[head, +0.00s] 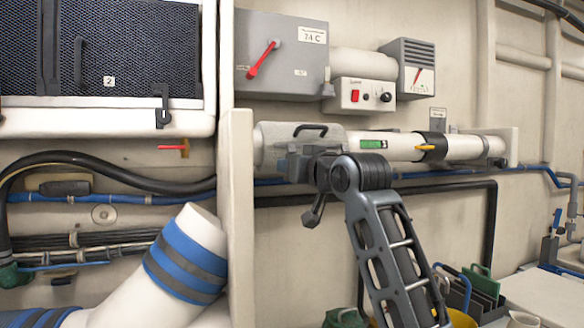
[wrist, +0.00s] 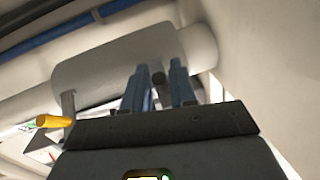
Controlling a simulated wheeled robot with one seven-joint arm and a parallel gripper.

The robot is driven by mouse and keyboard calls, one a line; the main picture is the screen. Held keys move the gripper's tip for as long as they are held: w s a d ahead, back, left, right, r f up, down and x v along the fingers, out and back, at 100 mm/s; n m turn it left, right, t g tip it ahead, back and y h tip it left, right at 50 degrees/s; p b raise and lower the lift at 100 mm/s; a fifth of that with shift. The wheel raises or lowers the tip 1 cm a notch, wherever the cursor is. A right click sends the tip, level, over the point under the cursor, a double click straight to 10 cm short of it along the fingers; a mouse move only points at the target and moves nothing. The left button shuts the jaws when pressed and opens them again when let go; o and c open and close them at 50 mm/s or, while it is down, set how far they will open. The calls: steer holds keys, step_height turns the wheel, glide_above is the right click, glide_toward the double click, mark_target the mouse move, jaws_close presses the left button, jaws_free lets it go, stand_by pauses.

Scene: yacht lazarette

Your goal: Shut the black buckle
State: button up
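A black band (head: 434,146) with a yellow lever (head: 424,147) wraps the white horizontal cylinder (head: 400,147); I cannot tell for sure that it is the buckle. The yellow lever sticks out at the left of the wrist view (wrist: 54,121). A dark arched handle (head: 310,129) is on the cylinder's left part. My gripper (head: 292,164) is in front of that left part, left of the band. In the wrist view, its two blue-grey fingers (wrist: 158,90) stand apart, with a small dark round end between them. Nothing clearly held shows, and contact cannot be told.
A grey switch box (head: 290,80) with a red lever and a white control box (head: 362,96) are above the cylinder. A black latch (head: 162,107) is on the locker at left. A white upright panel (head: 238,200) stands left of my gripper. Pipes run below.

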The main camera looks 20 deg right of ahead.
mark_target(291, 148)
steer(key=shift+a, duration=0.1)
jaws_close()
steer(key=shift+r, duration=0.1)
steer(key=shift+r+g+p, duration=0.35)
steer(key=shift+g+p, duration=0.05)
steer(key=shift+p, duration=0.55)
steer(key=r+g+p, duration=0.1)
steer(key=p, duration=0.1)
steer(key=shift+w+a+g+p, duration=0.1)
steer(key=shift+a+g+p, duration=0.05)
steer(key=shift+g+p, duration=0.25)
steer(key=g, duration=0.1)
steer(key=r+g, duration=0.1)
steer(key=g, duration=0.2)
steer(key=shift+w+r+m+h, duration=0.15)
steer(key=shift+w+m+h, duration=0.15)
steer(key=shift+w+m, duration=0.1)
steer(key=shift+w+r+g, duration=0.2)
steer(key=shift+w+g, duration=0.1)
steer(key=shift+g, duration=0.7)
steer(key=shift+w+r+g, duration=0.2)
steer(key=shift+w+g, duration=0.05)
steer(key=shift+g, duration=1.05)
